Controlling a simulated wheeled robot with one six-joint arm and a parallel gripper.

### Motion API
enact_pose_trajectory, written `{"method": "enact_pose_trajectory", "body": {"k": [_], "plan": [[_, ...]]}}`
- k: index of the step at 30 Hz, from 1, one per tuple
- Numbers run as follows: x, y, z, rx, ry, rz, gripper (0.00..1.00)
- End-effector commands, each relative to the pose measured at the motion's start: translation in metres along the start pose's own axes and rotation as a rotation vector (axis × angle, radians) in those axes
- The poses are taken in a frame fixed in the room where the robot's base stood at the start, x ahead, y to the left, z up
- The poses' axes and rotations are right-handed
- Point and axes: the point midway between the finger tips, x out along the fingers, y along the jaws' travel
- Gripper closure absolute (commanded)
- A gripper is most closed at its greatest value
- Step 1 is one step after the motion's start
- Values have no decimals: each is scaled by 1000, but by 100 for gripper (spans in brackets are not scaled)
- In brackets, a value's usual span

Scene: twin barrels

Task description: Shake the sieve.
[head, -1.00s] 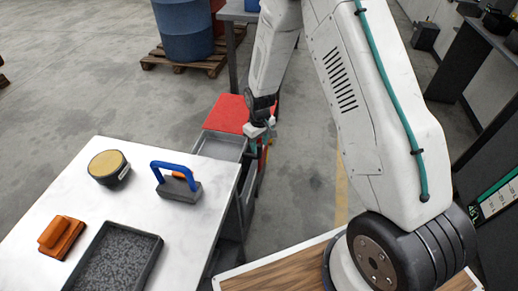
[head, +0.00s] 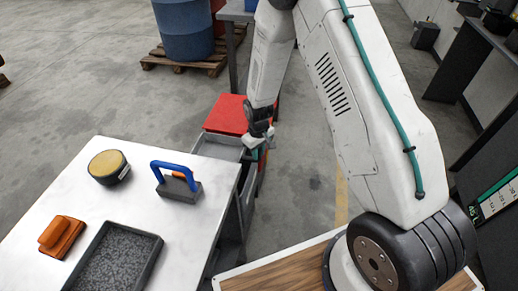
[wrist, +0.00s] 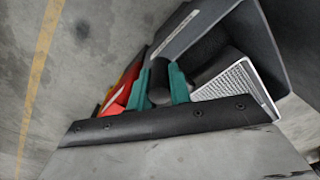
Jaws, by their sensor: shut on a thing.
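My gripper (wrist: 165,84) has green fingertips and is shut on a dark rounded piece (wrist: 159,80), which looks like a handle; what it belongs to is unclear. In the wrist view, a box-like thing with a pale, finely meshed face (wrist: 234,94) lies just right of the fingers, possibly the sieve. I cannot tell whether the held piece joins it. In the head view, my gripper (head: 257,150) is low beside the grey bin (head: 218,147), its fingertips too small to make out. A round dark tub with a tan top (head: 108,166) stands apart on the white table (head: 165,225).
A blue-handled grey block (head: 179,186), an orange block (head: 61,236) and a dark speckled tray (head: 115,262) are on the table. A red surface (head: 225,114) lies behind the bin. A blue barrel (head: 184,30) stands on a pallet. Floor right of the bin is clear.

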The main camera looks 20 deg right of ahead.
Motion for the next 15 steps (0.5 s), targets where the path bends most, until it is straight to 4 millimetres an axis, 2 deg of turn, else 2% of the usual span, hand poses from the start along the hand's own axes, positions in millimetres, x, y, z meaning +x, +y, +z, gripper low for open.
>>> {"method": "enact_pose_trajectory", "body": {"k": [3,6,15], "plan": [[0,-22,15,-5,-4,-1,100],[0,-35,23,-3,-4,-1,100],[0,-42,28,-3,-7,-2,100]]}}
